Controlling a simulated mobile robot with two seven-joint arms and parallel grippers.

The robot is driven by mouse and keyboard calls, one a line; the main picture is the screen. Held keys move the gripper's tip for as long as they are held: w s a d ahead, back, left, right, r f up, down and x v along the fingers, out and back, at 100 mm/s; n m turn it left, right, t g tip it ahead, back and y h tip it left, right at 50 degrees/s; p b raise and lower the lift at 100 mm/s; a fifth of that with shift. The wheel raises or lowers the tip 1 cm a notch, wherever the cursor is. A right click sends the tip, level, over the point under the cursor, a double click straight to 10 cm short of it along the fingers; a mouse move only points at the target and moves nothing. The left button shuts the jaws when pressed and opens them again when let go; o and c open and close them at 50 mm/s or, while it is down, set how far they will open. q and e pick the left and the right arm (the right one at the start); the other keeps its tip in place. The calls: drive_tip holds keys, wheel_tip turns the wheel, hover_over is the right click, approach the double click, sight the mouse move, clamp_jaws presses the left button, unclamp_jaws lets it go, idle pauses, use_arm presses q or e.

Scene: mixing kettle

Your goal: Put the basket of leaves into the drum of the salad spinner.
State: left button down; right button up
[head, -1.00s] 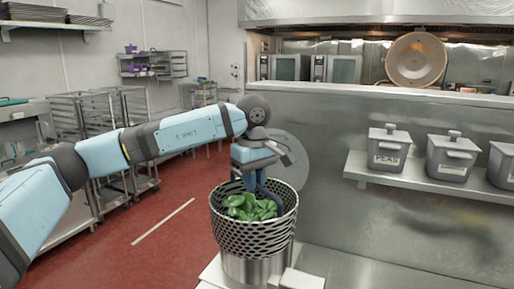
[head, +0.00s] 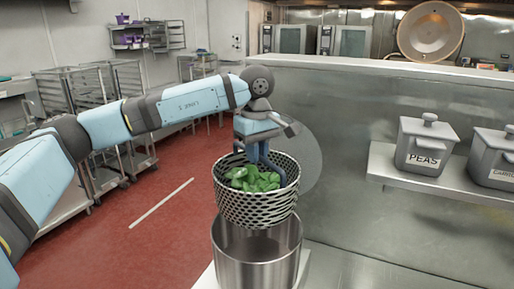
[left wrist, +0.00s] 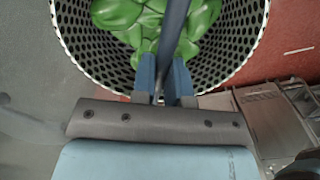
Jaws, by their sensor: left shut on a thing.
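A perforated metal basket (head: 256,207) full of green leaves (head: 253,180) hangs upright from my left gripper (head: 264,162). The gripper is shut on the basket's handle bar, which shows in the left wrist view running across the leaves (left wrist: 172,35). Below is the open steel drum (head: 256,262) of the salad spinner. The basket's bottom is just above or at the drum's back rim; the exact gap is hard to tell. The drum's front inner wall shows and looks empty. A round grey lid (head: 306,160) stands behind, partly hidden by the basket. My right gripper is out of view.
The spinner stands on a pale base on a steel counter (head: 350,268). A steel wall rises behind it, with a shelf (head: 395,174) at right bearing a grey bin marked PEAS (head: 422,148) and another bin. Wheeled racks stand on the red floor at left.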

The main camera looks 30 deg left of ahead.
use_arm(q)
drive_tip(key=shift+s+d+f, duration=0.1)
drive_tip(key=shift+f, duration=0.25)
wheel_tip(320, 180, down, 5)
drive_tip(key=shift+d+r+b, duration=0.1)
drive_tip(key=shift+r+b, duration=0.05)
drive_tip(key=shift+b, duration=0.65)
idle(0.4)
